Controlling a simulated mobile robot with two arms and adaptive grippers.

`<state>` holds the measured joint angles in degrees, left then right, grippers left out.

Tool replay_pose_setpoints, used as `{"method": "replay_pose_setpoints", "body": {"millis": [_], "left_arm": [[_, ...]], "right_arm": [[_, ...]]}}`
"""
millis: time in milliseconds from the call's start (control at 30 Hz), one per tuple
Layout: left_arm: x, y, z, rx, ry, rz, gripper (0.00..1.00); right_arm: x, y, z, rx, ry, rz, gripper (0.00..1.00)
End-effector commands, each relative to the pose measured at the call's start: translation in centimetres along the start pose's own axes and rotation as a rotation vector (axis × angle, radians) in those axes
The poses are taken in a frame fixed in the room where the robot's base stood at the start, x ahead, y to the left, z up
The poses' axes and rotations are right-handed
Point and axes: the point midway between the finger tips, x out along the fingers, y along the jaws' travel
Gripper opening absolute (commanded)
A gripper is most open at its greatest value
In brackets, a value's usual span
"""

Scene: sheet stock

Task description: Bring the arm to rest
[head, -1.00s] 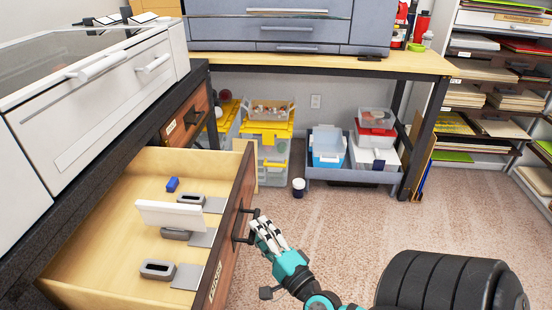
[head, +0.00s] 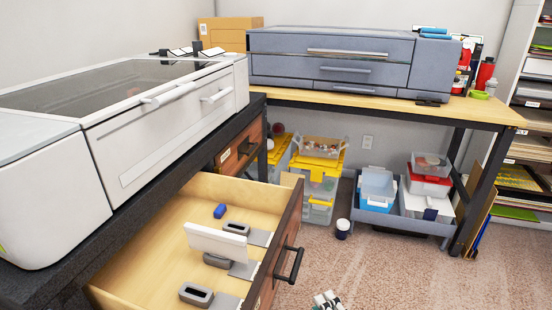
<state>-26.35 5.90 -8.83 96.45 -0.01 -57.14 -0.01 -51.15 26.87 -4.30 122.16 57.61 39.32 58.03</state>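My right gripper (head: 327,301) shows only at the bottom edge of the head view, right of the open drawer. Its fingertips are in view and the rest is cut off, so I cannot tell whether it is open or shut. It is apart from the black drawer handle (head: 289,264). My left gripper is not in view.
A white machine (head: 165,130) stands on the dark bench at left. A grey printer (head: 330,60) sits on the wooden table (head: 400,107). Bins (head: 405,222) and a small jar (head: 342,229) stand below. Carpet (head: 400,280) is clear at lower right.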

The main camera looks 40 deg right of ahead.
Motion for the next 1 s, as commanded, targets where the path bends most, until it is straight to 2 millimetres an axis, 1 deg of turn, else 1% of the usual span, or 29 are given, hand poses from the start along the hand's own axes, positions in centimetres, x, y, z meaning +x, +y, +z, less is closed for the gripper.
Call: {"method": "replay_pose_setpoints", "body": {"millis": [167,233,267,333,367,467,500,533,567,600,700,800,900,1000], "left_arm": [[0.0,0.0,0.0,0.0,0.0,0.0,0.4],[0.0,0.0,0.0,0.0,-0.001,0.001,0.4],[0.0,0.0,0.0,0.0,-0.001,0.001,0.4],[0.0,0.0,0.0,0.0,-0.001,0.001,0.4],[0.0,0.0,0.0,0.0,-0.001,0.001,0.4],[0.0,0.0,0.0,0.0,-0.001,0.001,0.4],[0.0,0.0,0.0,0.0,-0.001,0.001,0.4],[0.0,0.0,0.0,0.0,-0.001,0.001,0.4],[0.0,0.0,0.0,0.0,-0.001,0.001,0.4],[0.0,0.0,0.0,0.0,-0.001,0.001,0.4],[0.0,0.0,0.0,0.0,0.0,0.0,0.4],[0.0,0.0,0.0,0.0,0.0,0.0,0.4],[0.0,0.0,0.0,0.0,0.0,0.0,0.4],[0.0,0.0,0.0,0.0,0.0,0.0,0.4]], "right_arm": [[0.0,0.1,0.0,-0.002,-0.001,0.001,0.38],[0.1,0.6,0.3,-0.025,-0.014,0.015,0.38],[0.2,1.1,0.7,-0.047,-0.028,0.029,0.38],[0.3,3.0,1.9,-0.135,-0.082,0.082,0.38],[0.4,4.2,2.6,-0.188,-0.116,0.115,0.38],[0.2,9.7,5.2,-0.426,-0.265,0.255,0.38],[-0.2,12.3,6.2,-0.537,-0.337,0.32,0.38],[-0.6,14.3,6.8,-0.621,-0.394,0.37,0.38],[-1.1,16.2,7.3,-0.702,-0.452,0.42,0.38],[-1.8,18.7,7.8,-0.807,-0.529,0.485,0.38],[-3.9,23.7,8.2,-1.027,-0.708,0.628,0.38],[-5.8,27.0,8.0,-1.188,-0.856,0.741,0.38],[-7.4,29.3,7.6,-1.306,-0.984,0.832,0.38],[-8.9,30.9,7.1,-1.402,-1.102,0.914,0.38]]}}
